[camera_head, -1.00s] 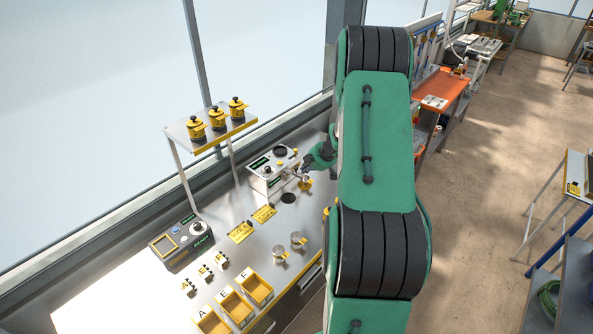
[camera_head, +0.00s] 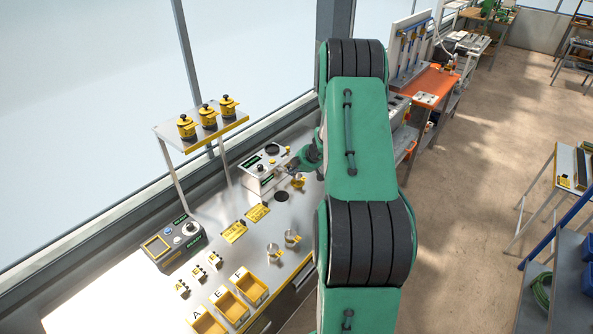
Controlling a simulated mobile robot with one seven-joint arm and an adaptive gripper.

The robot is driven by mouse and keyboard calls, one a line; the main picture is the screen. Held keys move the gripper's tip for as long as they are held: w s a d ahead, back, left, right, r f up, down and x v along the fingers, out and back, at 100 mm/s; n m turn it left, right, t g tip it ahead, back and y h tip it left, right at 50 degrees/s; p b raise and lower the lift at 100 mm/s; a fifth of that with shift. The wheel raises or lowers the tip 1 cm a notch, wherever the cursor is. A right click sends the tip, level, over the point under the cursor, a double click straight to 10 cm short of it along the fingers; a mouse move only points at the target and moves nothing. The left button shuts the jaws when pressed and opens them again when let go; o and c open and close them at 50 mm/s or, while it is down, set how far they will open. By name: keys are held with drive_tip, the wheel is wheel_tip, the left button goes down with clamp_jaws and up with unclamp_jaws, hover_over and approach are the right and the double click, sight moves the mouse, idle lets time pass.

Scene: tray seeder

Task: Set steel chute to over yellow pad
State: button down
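A white tray seeder box (camera_head: 266,180) with a dark round opening on top stands on the steel bench, left of my gripper. My gripper (camera_head: 287,168) is at the right end of this box, close to its front edge. The fingers are small and dark, so I cannot tell whether they are open or shut. A small yellow pad (camera_head: 298,183) shows just below the gripper, at the box's right front. The steel chute is too small to make out for sure near the fingers. My green arm hides the bench to the right.
A raised shelf with several yellow canisters (camera_head: 208,118) stands at the back left. A dark control box (camera_head: 175,242), yellow plates (camera_head: 234,232), clear cups (camera_head: 291,237) and yellow bins (camera_head: 250,287) stand on the bench.

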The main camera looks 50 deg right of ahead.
sight(287, 170)
drive_tip(key=w+d+f, duration=0.3)
drive_tip(key=w, duration=0.2)
drive_tip(key=shift+w+d+f+b, duration=0.2)
drive_tip(key=shift+w+f+b, duration=0.1)
drive_tip(key=shift+f+b, duration=0.1)
drive_tip(key=shift+d+r+p, duration=0.1)
drive_tip(key=shift+p, duration=0.6)
drive_tip(key=shift+d+r+n+y+p, duration=0.1)
drive_tip(key=shift+d+n+y+p, duration=0.3)
drive_tip(key=shift+p, duration=0.8)
drive_tip(key=shift+n+p, duration=0.3)
drive_tip(key=shift+p, duration=0.1)
